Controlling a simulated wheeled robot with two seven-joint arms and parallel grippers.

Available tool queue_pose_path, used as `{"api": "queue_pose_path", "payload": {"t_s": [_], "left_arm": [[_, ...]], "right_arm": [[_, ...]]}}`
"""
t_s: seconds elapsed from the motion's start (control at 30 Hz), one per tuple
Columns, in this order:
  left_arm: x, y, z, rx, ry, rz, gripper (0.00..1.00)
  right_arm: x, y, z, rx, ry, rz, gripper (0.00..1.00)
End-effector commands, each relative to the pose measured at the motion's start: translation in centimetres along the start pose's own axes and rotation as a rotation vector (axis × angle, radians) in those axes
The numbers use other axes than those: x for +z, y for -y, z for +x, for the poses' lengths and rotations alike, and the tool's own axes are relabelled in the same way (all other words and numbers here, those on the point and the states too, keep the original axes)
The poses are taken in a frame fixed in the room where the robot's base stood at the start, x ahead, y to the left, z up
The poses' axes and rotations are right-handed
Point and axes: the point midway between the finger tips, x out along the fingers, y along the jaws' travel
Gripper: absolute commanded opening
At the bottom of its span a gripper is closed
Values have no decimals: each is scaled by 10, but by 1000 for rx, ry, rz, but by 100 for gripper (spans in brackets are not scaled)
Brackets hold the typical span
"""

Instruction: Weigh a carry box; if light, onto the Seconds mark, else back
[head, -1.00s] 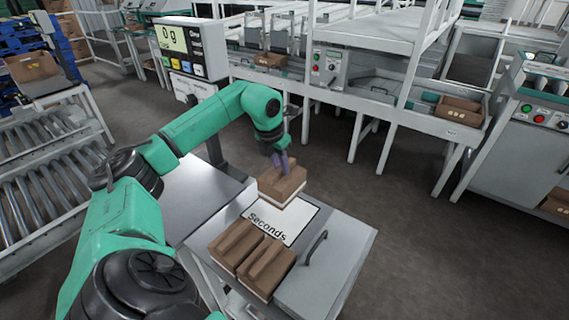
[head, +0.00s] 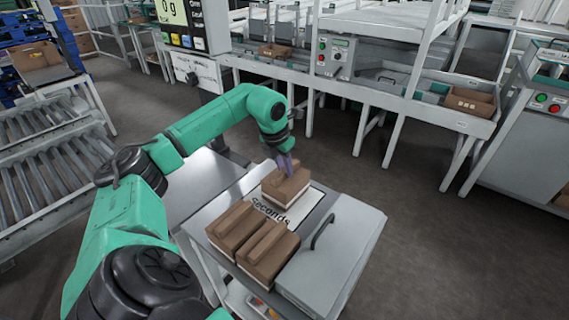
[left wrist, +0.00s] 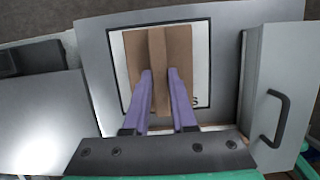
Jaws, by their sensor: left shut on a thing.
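My left gripper (head: 281,162) is shut on the handle of a brown carry box (head: 287,187). The box is over the white Seconds mark (head: 318,207) on the cart top; I cannot tell whether it touches the mark. In the left wrist view the purple fingers (left wrist: 160,80) grip the ridge of the box (left wrist: 124,58), inside the mark's dark outline. Two more carry boxes (head: 229,227) (head: 268,256) stand side by side in front of the mark. The scale display (head: 171,11) reads 0 g. My right gripper is not in view.
The cart (head: 212,198) has a raised grey lid with a black handle (head: 323,231) to the right of the boxes. The bare scale plate (head: 197,185) lies to the left. A roller conveyor (head: 45,165) stands at far left, and a packing line (head: 370,92) runs behind. Floor at right is clear.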

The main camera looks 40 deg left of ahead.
Motion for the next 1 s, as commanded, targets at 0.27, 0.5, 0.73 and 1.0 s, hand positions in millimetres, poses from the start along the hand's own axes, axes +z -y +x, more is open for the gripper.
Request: {"api": "queue_pose_path", "payload": {"t_s": [0.27,0.5,0.73,1.0], "left_arm": [[0,0,0,0,1,0,0],[-1,0,3,0,1,0,0],[-1,0,5,0,1,0,59],[-2,0,5,0,-1,0,48]], "right_arm": [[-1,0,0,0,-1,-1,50],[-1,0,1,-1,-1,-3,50],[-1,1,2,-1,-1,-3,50],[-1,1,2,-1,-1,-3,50]]}}
